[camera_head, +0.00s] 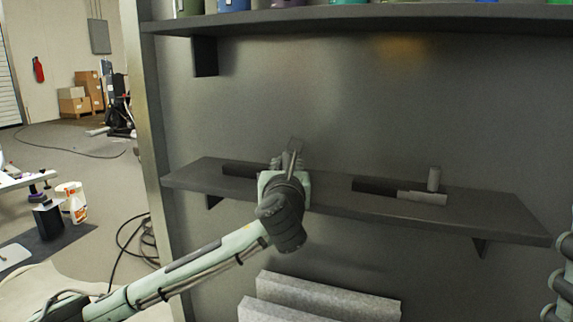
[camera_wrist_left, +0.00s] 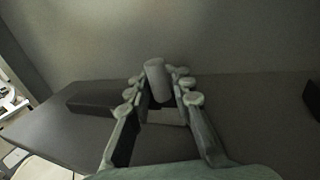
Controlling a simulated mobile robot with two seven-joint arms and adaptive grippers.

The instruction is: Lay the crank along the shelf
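My left gripper (camera_head: 292,152) reaches in over the left-middle of the grey shelf (camera_head: 320,196). In the left wrist view its fingers (camera_wrist_left: 160,92) are drawn in on both sides of a grey upright cylinder, which looks like the peg of a crank (camera_wrist_left: 155,78); they appear shut on it. The rest of that crank is mostly hidden by the gripper. On the right of the shelf lies another grey bar with an upright peg (camera_head: 433,179), beside a flat black block (camera_head: 375,186). My right gripper is out of view.
A second black block (camera_head: 240,170) lies left of my left gripper and also shows in the left wrist view (camera_wrist_left: 92,98). An upper shelf (camera_head: 350,17) with colored items hangs above. Pale grey slabs (camera_head: 320,297) stand below the shelf. The shelf's far right end is clear.

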